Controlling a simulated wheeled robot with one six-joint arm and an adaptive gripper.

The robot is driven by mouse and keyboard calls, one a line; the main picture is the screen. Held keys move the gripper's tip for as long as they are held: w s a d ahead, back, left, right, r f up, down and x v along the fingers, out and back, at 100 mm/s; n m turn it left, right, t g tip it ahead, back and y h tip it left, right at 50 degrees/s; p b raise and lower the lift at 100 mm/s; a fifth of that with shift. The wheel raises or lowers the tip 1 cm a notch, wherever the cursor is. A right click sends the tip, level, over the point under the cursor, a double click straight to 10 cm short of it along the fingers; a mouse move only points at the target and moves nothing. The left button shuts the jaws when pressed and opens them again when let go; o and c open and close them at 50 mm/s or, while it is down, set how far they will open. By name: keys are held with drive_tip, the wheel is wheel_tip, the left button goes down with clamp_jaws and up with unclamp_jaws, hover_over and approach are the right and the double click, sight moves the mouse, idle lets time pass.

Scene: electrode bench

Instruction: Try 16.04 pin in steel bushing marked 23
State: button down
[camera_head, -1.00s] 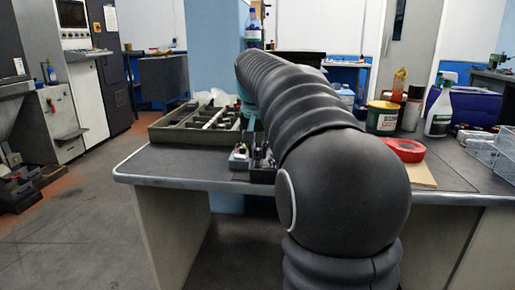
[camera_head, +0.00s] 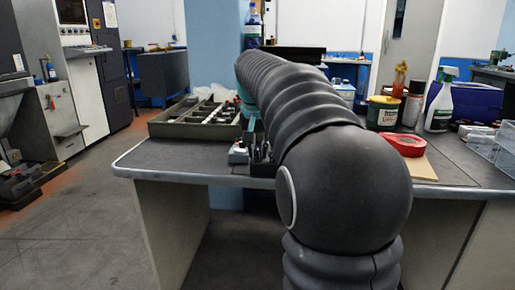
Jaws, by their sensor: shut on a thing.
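My arm reaches away over the bench and hides most of its own far end. Part of my gripper (camera_head: 252,138) shows as a small teal and dark shape left of the arm, just above the bench. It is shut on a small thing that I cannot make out. Beside and below it is a small dark holder (camera_head: 262,168) with several short upright pieces near the bench's front edge. I cannot single out the 16.04 pin, the steel bushing or its mark 23 at this size.
A small grey box (camera_head: 238,155) with a red top stands left of the holder. A compartmented tray (camera_head: 175,131) lies behind. Red tape (camera_head: 405,145), a green tin (camera_head: 382,113), a spray bottle (camera_head: 440,105) and clear bins (camera_head: 490,147) stand right. The bench's left front corner (camera_head: 140,165) is clear.

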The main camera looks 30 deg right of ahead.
drive_tip(key=shift+f, duration=0.25)
drive_tip(key=c, duration=0.9)
unclamp_jaws()
drive_tip(key=shift+c, duration=0.2)
drive_tip(key=v, duration=1.2)
drive_tip(key=shift+r, duration=0.15)
wheel_tip(320, 180, up, 5)
drive_tip(key=p, duration=0.3)
